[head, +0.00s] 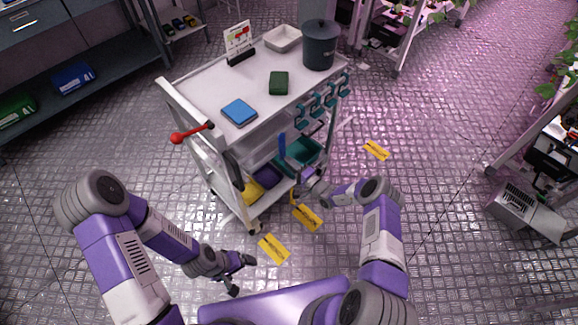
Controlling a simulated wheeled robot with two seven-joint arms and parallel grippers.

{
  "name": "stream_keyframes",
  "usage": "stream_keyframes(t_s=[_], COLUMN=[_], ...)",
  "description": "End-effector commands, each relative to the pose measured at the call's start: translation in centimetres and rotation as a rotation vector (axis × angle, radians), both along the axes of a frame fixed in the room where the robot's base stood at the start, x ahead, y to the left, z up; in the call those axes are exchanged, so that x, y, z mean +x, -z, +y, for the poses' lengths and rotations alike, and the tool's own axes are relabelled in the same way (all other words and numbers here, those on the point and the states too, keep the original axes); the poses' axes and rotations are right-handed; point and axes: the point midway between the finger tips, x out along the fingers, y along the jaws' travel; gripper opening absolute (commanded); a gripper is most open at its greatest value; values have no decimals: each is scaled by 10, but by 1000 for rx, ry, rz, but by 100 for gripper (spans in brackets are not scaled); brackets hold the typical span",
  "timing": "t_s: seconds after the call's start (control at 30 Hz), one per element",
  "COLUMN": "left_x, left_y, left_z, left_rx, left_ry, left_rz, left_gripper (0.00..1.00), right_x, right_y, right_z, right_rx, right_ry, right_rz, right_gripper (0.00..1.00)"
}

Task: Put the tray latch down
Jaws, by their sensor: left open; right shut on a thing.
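The white cart (203,83) stands in front of me. My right gripper (299,183) is at the cart's near right side, low by the lower shelves. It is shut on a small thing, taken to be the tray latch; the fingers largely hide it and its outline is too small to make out. A teal tray (303,151) is just behind this gripper, and an upright blue piece (282,146) stands to its upper left. My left gripper (241,275) is open and empty, low over the floor at the cart's near side.
The cart top holds a blue box (239,112), a green box (279,83), a dark pot (320,46), a white dish (283,38) and a sign (238,40). A red-ended lever (190,132) sticks out left. Yellow labels (274,249) lie on open floor.

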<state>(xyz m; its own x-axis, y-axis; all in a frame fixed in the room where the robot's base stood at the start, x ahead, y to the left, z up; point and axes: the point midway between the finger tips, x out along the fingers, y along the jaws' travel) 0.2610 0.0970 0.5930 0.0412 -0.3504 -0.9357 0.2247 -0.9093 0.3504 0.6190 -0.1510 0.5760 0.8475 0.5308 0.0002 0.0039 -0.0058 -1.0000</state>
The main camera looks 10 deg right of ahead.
Motion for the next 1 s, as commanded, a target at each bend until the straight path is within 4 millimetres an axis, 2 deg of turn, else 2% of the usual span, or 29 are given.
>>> stream_keyframes(t_s=[0.4,0.43,0.6,0.87,1.0], left_x=[0,0,0,0,0], left_y=[0,0,0,0,-6], left_z=[0,0,0,0,0], left_rx=[0,0,0,0,0], left_ry=[0,0,0,0,0], left_rz=[0,0,0,0,0], left_gripper=[92,92,92,92,92], right_x=[1,1,1,0,-9], right_y=[1,1,1,0,-1], right_z=[-3,-3,-3,-2,-9], right_rx=[-11,-11,-10,-8,-8], right_ry=[3,3,3,2,3], right_rz=[-2,-2,-4,-4,-2], right_gripper=[0,30,54,54,54])
